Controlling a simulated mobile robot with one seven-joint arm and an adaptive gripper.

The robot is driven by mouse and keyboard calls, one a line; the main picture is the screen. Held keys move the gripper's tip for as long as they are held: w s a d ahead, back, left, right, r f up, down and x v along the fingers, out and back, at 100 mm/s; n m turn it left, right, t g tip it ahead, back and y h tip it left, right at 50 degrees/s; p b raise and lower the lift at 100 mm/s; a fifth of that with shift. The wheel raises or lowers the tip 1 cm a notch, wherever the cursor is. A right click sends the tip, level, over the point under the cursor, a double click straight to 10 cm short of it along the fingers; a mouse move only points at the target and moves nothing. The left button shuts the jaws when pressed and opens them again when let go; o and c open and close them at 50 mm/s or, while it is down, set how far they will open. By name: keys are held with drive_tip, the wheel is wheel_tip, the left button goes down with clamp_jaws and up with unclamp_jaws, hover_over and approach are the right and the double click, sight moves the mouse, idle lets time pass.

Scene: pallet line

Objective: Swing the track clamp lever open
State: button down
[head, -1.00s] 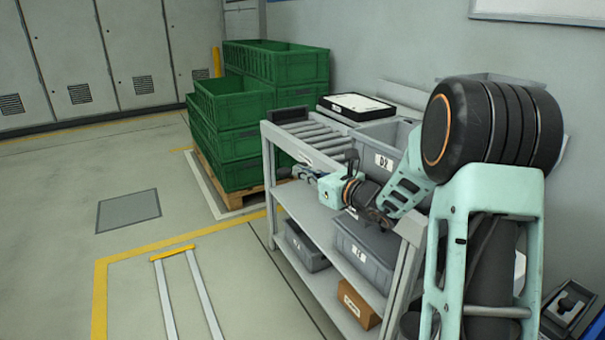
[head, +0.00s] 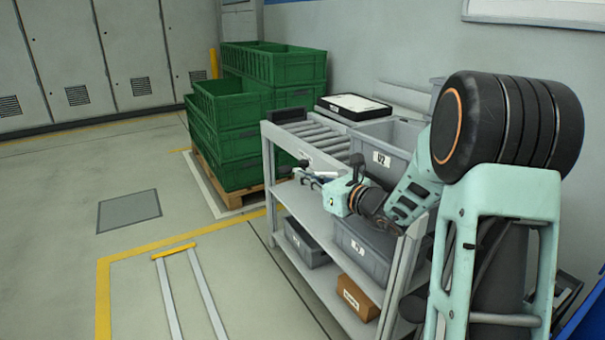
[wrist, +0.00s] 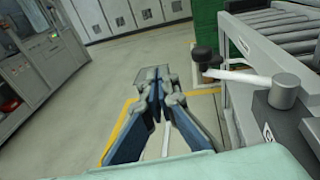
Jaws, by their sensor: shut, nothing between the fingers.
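The track clamp lever (wrist: 240,77) is a white bar with a black knob (wrist: 203,55) at its far end, on the right in the wrist view. It runs from a grey round pivot (wrist: 284,90) at the side of the roller stand. In the head view the lever is small and partly masked by my arm, so its angle is hard to read. My gripper (wrist: 153,76) is shut and empty, left of the knob and apart from it in the wrist view. In the head view my gripper (head: 304,179) is beside the front of the stand.
The roller stand (head: 268,170) carries rollers (head: 318,138) and a grey bin (head: 385,155), with more bins and a carton (head: 357,298) below. Green crates (head: 235,150) stand on a pallet behind. The floor to the left is open, with rails and yellow lines.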

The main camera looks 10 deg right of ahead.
drive_tip(key=s+p, duration=0.1)
drive_tip(key=s, duration=0.6)
drive_tip(key=shift+s+a+r, duration=0.2)
drive_tip(key=shift+r, duration=0.25)
